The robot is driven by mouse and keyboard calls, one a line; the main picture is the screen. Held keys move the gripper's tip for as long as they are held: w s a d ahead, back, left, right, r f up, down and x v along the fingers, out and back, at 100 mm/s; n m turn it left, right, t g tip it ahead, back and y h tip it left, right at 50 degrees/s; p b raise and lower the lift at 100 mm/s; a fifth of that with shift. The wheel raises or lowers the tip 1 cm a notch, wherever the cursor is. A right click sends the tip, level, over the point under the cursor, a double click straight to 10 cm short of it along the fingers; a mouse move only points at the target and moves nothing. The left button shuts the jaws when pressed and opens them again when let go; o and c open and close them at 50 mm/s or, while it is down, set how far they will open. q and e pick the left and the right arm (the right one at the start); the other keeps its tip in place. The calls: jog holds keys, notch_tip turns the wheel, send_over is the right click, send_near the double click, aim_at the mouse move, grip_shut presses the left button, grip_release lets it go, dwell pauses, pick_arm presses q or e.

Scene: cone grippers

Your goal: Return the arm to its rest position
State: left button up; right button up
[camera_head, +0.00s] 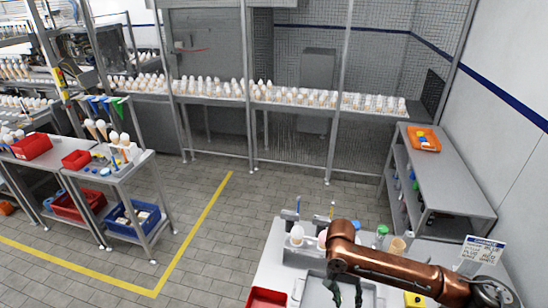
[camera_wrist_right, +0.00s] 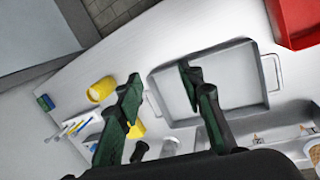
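My copper right arm (camera_head: 385,262) comes in from the lower right in the head view and reaches over the front worktable. My right gripper (camera_head: 346,290) hangs down above a grey metal tray (camera_head: 311,293). In the right wrist view my right gripper (camera_wrist_right: 160,85) has its two dark green fingers spread apart with nothing between them. The tray (camera_wrist_right: 235,85) looks empty there and lies beyond the fingers. I cannot tell the exact height of the fingers over it. My left gripper is not in view.
A red bin (camera_head: 267,298) sits left of the tray. Behind the arm stand a white cone-shaped item (camera_head: 296,235), a green item (camera_head: 382,230) and a tan cup (camera_head: 397,246). A sign (camera_head: 483,250) stands at the right. Open floor (camera_head: 215,255) lies left of the worktable.

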jog(key=s+a+f+n+t+y, duration=0.2)
jog(key=s+a+f+n+y, duration=0.1)
jog(key=a+f, duration=0.25)
jog(key=s+a+f+n+t+y, duration=0.1)
jog(key=s+a+f+n+y, duration=0.2)
jog(key=a+f, duration=0.3)
jog(key=s+d+f+t+h, duration=0.25)
jog(key=s+d, duration=0.55)
jog(key=d, duration=0.4)
jog(key=s+d+f+t+h, duration=0.15)
jog(key=s+d+f, duration=0.25)
jog(key=s+d, duration=0.7)
notch_tip(320, 180, down, 34)
jog(key=w+g+b, duration=0.1)
jog(key=g+b, duration=0.1)
jog(key=b, duration=0.3)
pick_arm(q)
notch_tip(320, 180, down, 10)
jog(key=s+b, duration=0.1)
jog(key=b, duration=0.4)
pick_arm(e)
jog(key=s+f+g, duration=0.1)
jog(key=s+f, duration=1.9)
jog(key=f, duration=0.3)
jog(key=shift+s+f+n+g, duration=0.2)
jog(key=shift+f+n+g, duration=0.2)
